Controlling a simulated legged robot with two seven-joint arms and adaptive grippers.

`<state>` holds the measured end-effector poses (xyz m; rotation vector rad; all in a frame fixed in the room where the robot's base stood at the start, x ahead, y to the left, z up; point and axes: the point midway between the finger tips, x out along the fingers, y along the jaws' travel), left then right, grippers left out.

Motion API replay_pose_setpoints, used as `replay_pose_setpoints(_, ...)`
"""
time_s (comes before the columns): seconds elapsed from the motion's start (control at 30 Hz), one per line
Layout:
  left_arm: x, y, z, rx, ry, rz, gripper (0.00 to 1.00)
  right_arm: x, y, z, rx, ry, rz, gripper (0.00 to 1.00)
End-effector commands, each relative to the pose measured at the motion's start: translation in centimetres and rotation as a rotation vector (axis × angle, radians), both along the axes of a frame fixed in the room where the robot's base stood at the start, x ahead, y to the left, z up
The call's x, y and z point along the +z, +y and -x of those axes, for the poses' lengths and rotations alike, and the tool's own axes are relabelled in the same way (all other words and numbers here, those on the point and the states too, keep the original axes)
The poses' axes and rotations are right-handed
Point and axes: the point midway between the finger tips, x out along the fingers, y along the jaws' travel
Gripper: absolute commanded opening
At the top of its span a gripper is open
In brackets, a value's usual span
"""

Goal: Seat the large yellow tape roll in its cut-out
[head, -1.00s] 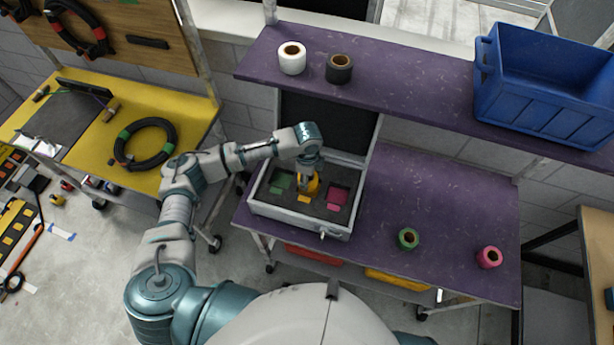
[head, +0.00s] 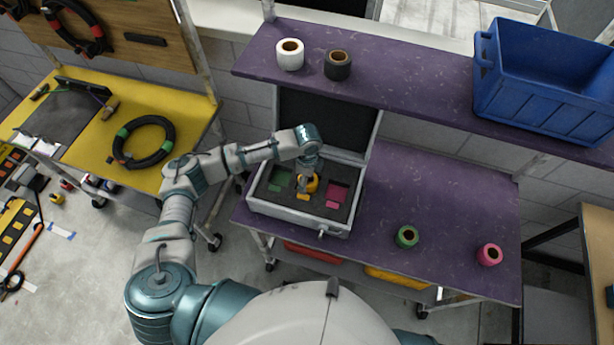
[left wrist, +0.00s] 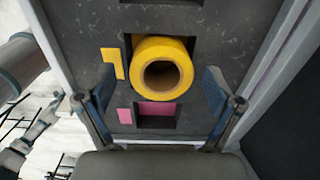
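The large yellow tape roll (left wrist: 163,68) stands upright at the yellow-marked cut-out, its open core facing the left wrist camera. In the head view the roll (head: 313,183) shows at the middle of the foam in the open case (head: 287,216). I cannot tell how deep it sits. My left gripper (left wrist: 160,90) is open, its two blue-padded fingers apart on either side of the roll, with gaps visible. In the head view my left gripper (head: 305,180) is over the case and partly hides the roll. My right gripper is not in view.
The foam also has a green cut-out (head: 280,178) and a pink cut-out (head: 337,193). A green roll (head: 406,237) and a pink roll (head: 489,254) stand on the purple table (head: 440,200). White (head: 290,54) and black (head: 338,65) rolls and a blue crate (head: 540,85) occupy the shelf.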

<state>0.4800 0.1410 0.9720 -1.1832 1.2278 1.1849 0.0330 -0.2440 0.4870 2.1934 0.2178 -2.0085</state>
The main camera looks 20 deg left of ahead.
Motion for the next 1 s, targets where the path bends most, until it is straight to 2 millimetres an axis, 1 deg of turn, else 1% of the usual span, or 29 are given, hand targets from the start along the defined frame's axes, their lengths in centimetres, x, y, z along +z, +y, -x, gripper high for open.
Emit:
replay_pose_setpoints(0.23,0.1,0.0,0.0,0.0,0.0,0.0,0.92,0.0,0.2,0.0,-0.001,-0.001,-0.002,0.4)
replay_pose_setpoints(0.33,0.9,0.0,0.0,0.0,-0.001,0.001,0.92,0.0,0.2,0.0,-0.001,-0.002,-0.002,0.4)
replay_pose_setpoints(0.47,3.3,0.0,-0.1,0.0,-0.004,0.002,0.92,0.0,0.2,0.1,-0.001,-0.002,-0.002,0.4)
replay_pose_setpoints(0.7,8.6,0.0,-0.2,0.0,-0.003,0.001,0.92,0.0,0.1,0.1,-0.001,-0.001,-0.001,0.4)
replay_pose_setpoints(0.83,10.6,0.0,-0.2,0.0,-0.002,0.001,0.92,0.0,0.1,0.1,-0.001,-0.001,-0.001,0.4)
replay_pose_setpoints(0.9,11.3,0.0,-0.2,-0.001,0.0,0.001,0.92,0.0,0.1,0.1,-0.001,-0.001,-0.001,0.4)
replay_pose_setpoints(1.0,11.8,0.0,-0.1,-0.001,0.001,0.0,0.92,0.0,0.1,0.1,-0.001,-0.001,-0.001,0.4)
